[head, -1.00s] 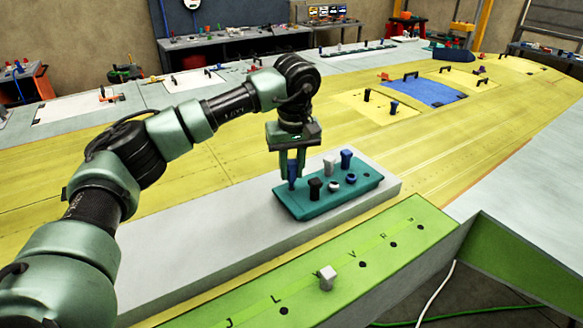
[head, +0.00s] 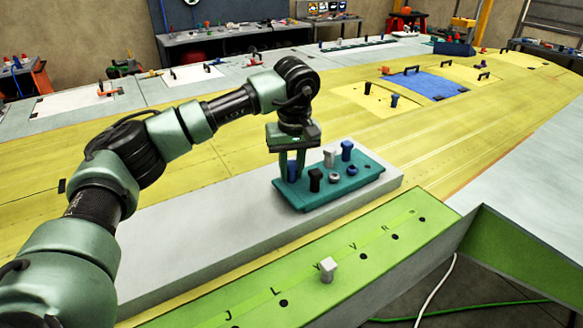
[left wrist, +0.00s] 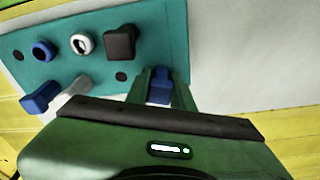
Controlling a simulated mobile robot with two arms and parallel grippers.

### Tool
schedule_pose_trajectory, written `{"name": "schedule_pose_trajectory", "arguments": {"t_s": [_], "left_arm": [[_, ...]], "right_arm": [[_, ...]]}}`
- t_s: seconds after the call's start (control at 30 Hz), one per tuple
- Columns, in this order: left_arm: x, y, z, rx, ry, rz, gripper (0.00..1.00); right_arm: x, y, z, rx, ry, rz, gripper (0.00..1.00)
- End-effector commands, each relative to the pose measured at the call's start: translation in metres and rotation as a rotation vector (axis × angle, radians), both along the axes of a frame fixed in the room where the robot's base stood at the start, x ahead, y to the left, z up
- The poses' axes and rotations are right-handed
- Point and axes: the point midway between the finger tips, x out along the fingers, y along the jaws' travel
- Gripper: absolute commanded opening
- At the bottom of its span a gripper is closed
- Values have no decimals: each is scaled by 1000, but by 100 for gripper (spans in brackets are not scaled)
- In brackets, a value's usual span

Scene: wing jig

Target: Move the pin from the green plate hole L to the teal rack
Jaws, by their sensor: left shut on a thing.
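My left gripper (head: 291,174) is shut on a blue pin (head: 292,171) at the near left end of the teal rack (head: 330,196). The pin stands upright between the fingers, and its lower end is hidden. In the left wrist view the same blue pin (left wrist: 159,88) shows between the fingertips at the rack's edge. The green plate (head: 345,283) lies in front of the rack, with letters along it. Hole L (head: 283,303) is an empty dark hole. My right gripper is not in view.
The rack also holds a black pin (head: 315,181), a grey pin (head: 329,158), another blue pin (head: 347,151), a white ring (head: 334,179) and a blue ring (head: 351,176). A pale slab (head: 190,240) supports the rack.

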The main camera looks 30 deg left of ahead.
Motion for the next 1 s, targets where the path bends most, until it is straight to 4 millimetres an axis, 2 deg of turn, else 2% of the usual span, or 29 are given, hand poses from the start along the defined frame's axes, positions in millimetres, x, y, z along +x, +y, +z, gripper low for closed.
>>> {"name": "schedule_pose_trajectory", "arguments": {"t_s": [0.2,0.23,0.3,0.67,0.77,1.0], "left_arm": [[0,0,0,1,-1,0,0],[0,0,0,0,0,0,31],[0,0,0,1,-1,0,48],[0,0,3,0,-1,0,48],[0,-2,12,0,-4,0,48],[-5,-6,52,-2,-4,-1,48]], "right_arm": [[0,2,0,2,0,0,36],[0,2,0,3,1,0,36],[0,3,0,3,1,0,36],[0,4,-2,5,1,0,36],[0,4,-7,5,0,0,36],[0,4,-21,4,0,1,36]]}}
